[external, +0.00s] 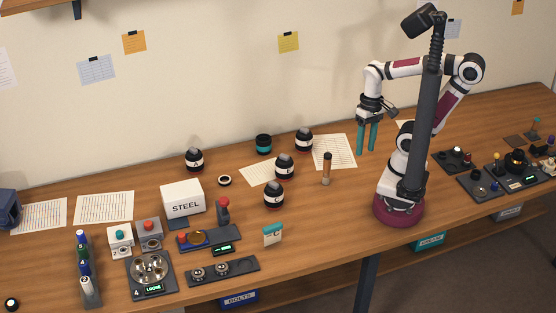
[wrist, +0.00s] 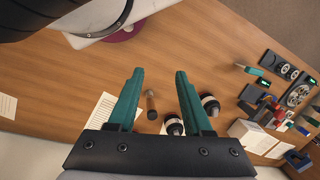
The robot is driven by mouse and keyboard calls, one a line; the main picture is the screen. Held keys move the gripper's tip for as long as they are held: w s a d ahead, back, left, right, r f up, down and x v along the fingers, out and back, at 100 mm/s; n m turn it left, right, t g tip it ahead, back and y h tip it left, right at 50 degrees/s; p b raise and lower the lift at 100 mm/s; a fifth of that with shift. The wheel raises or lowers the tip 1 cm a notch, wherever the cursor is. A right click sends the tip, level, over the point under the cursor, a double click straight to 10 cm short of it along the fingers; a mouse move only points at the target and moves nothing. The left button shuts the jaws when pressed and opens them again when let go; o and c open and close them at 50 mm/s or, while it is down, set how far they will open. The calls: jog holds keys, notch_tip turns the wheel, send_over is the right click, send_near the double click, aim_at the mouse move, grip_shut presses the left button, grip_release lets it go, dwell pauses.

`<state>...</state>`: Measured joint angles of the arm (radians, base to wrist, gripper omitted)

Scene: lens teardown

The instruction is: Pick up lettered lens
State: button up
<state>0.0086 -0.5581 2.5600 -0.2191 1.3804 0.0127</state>
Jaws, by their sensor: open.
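Several black lens barrels with white bands stand on the wooden bench in the external view. The left one (external: 194,160) bears what looks like an A. Others are at the back (external: 303,139), the middle (external: 284,166) and the front (external: 273,195); their markings are too small to read. Two banded lenses show in the wrist view, one beside the right finger (wrist: 209,104) and one lower (wrist: 173,126). My gripper (external: 366,151) is open and empty, raised above the bench to the right of the lenses. Its teal fingers (wrist: 159,74) point down.
A wooden-handled tool (external: 327,169) stands between the lenses and my arm. A black-and-teal cylinder (external: 263,143) is behind the lenses. A STEEL box (external: 183,200), a gauge block (external: 272,234) and several fixtures lie left and front. Bare bench lies in front of the tool.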

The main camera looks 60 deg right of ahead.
jog(key=o, duration=0.8)
jog(key=w+a+f+n+t+y, duration=0.1)
jog(key=w+a+n+t+y, duration=0.3)
jog(key=w+a, duration=1.05)
jog(key=m+t+h, duration=0.1)
jog(key=t+h, duration=0.4)
jog(key=h, duration=0.3)
send_near(278, 184)
jog(key=shift+m, duration=0.3)
jog(key=x, duration=1.5)
jog(key=shift+a, duration=0.15)
